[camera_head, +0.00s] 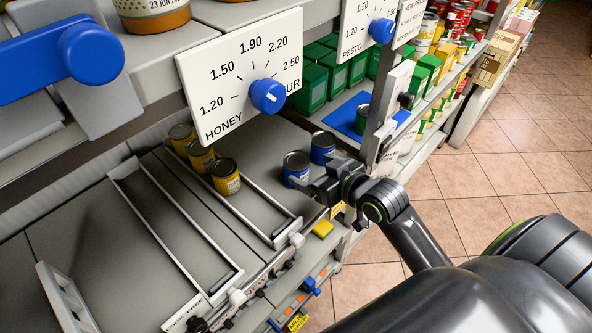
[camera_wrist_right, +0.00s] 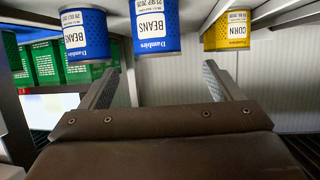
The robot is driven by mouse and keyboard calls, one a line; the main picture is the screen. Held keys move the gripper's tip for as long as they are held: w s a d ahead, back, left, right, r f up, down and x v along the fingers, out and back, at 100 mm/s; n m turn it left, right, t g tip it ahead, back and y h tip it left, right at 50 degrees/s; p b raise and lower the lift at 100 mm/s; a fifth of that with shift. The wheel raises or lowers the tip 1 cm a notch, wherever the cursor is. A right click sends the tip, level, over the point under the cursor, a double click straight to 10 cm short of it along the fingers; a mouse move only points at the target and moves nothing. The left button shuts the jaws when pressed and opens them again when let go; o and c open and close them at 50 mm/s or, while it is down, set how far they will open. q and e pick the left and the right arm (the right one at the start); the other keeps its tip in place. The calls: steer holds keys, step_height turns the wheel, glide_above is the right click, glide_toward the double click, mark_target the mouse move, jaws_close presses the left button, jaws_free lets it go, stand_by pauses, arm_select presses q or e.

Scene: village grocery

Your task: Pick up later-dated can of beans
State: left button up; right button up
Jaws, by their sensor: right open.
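Two blue cans of beans stand on the shelf in the head view, a nearer one (camera_head: 296,168) and a farther one (camera_head: 322,147). In the right wrist view they hang upside down: one bean can (camera_wrist_right: 156,28) is in the middle, and the other (camera_wrist_right: 84,34) is to its left. My right gripper (camera_head: 318,177) is open and empty, close beside the cans. In the wrist view its fingers (camera_wrist_right: 161,82) are apart, with the middle can ahead between them. My left gripper is out of view.
Yellow corn cans (camera_head: 225,177) stand in a row left of the beans; one shows in the wrist view (camera_wrist_right: 227,30). A dark can stands on a blue mat (camera_head: 348,117). A honey dial sign (camera_head: 243,72) overhangs the shelf. An empty rack (camera_head: 178,225) lies left.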

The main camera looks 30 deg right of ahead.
mark_target(298, 161)
steer(key=shift+x, duration=3.9)
steer(key=shift+d+r, duration=0.1)
steer(key=shift+d, duration=0.05)
steer(key=shift+c, duration=0.2)
steer(key=c, duration=1.2)
